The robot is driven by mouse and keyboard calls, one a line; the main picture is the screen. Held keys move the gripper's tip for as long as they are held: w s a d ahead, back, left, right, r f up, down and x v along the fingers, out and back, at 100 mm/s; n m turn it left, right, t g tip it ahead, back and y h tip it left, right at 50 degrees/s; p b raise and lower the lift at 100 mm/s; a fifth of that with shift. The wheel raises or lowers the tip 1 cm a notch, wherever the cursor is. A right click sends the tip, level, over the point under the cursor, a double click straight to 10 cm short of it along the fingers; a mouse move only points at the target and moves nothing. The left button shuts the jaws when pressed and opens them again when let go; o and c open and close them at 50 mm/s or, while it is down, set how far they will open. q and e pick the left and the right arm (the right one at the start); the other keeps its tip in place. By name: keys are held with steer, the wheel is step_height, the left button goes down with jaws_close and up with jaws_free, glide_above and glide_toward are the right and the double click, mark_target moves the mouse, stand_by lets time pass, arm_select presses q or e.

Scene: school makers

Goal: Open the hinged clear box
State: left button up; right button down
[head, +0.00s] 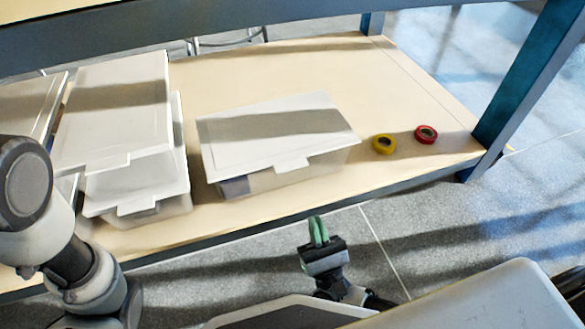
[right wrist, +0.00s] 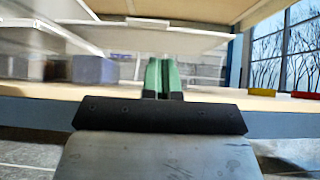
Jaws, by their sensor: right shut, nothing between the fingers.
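The hinged clear box (head: 290,180) sits alone on the shelf, right of the stacked boxes, in the head view. Its white lid (head: 275,130) is down, with a tab (head: 291,165) at the front edge. In the right wrist view the lid's underside (right wrist: 130,40) and the tab (right wrist: 147,23) show close ahead. My right gripper (head: 318,231) is shut and empty, in front of the shelf edge and below the tab in the head picture. Its green fingers (right wrist: 163,78) are together. My left gripper is not in view; only my left arm shows.
Stacked white-lidded boxes (head: 125,95) stand on the shelf at left. A yellow tape roll (head: 384,144) and a red tape roll (head: 426,134) lie right of the box. A blue post (head: 520,85) stands at the right. An upper shelf (head: 120,27) hangs above.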

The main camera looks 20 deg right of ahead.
mark_target(301, 163)
steer(key=p+x, duration=0.5)
steer(key=x, duration=0.4)
steer(key=shift+w, duration=0.2)
steer(key=shift+w+r, duration=0.2)
steer(key=shift+w, duration=0.2)
